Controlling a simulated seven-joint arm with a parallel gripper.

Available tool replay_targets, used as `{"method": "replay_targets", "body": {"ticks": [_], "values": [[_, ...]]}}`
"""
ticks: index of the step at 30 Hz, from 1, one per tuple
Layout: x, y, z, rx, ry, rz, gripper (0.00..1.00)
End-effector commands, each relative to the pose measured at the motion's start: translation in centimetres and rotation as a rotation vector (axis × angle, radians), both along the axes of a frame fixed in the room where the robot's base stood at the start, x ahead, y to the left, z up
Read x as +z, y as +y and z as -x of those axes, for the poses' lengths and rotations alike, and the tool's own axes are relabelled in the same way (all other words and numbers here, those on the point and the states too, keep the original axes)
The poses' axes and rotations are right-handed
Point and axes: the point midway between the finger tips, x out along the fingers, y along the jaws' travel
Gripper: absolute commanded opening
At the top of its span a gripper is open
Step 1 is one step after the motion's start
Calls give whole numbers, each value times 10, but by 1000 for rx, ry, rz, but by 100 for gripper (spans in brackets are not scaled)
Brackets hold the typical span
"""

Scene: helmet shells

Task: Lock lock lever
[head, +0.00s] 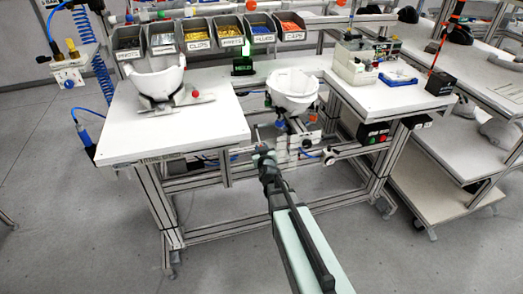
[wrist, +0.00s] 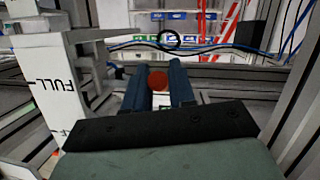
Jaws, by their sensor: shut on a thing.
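In the wrist view, a round red knob (wrist: 158,81), apparently the lock lever's handle end, sits between the two blue fingers of my gripper (wrist: 160,73). The fingers are closed in on the knob. The rest of the lever is hidden by the fingers and the dark gripper body. In the head view my gripper (head: 263,152) is at the front of the workbench, below the tabletop and left of the fixture post. A white helmet shell (head: 293,91) sits in the holder above. I cannot make out the held knob in the head view.
In the wrist view a white block marked "FULL" (wrist: 52,85) stands close on the left, and a grey metal profile (wrist: 300,115) runs close on the right. Another shell (head: 158,82) stands on the left tabletop (head: 120,130). Parts bins (head: 195,40) line the back.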

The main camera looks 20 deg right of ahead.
Motion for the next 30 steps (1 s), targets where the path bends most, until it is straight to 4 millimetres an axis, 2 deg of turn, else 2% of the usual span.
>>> {"method": "replay_targets", "body": {"ticks": [7,8,14,23,30], "values": [[1,-1,0,-2,-3,1,0],[1,-1,0,-3,-4,1,26],[1,-1,0,-1,-3,1,45],[1,0,2,-1,-2,-1,46],[5,3,20,-1,-2,-1,46]]}}
